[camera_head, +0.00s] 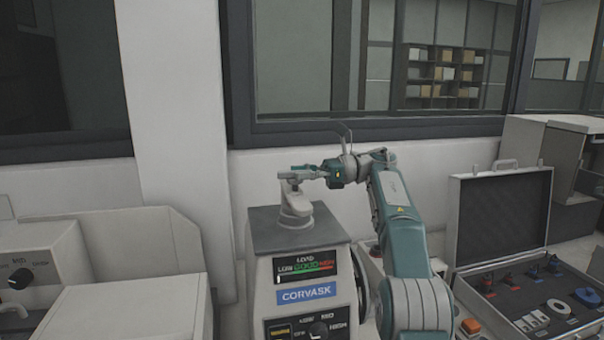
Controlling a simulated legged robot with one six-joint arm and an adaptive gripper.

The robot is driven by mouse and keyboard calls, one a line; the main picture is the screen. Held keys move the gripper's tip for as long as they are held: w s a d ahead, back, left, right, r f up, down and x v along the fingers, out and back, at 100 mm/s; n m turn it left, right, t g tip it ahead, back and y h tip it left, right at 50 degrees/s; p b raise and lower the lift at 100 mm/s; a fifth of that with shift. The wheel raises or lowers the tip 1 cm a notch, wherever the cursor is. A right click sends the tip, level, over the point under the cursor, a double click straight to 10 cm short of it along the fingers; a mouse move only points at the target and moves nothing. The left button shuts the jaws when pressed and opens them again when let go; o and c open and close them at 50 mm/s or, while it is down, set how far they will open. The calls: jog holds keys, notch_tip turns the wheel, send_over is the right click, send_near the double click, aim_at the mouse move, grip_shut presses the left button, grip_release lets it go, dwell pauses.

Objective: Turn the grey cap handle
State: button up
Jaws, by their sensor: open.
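The mounting press (302,262) stands in the lower middle, with a load display and a CORVASK label on its front. The grey cap handle (296,204) rises from its top plate, with its upper part under my gripper. My arm comes in from the right, and my gripper (290,173) points left at the top of the handle. The gripper is open, its fingers at or very near the handle top. Contact is too small to tell. The fingers hide part of the handle's upper end.
An open case (500,222) with foam and several red and blue parts lies at the right. A white machine with knobs (42,262) and a white box (135,312) stand at the left. A wall and window frame (370,128) stand close behind the press.

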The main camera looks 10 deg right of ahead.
jog(key=shift+s+m+t, duration=0.25)
jog(key=shift+m+t, duration=0.65)
jog(key=shift+t, duration=0.5)
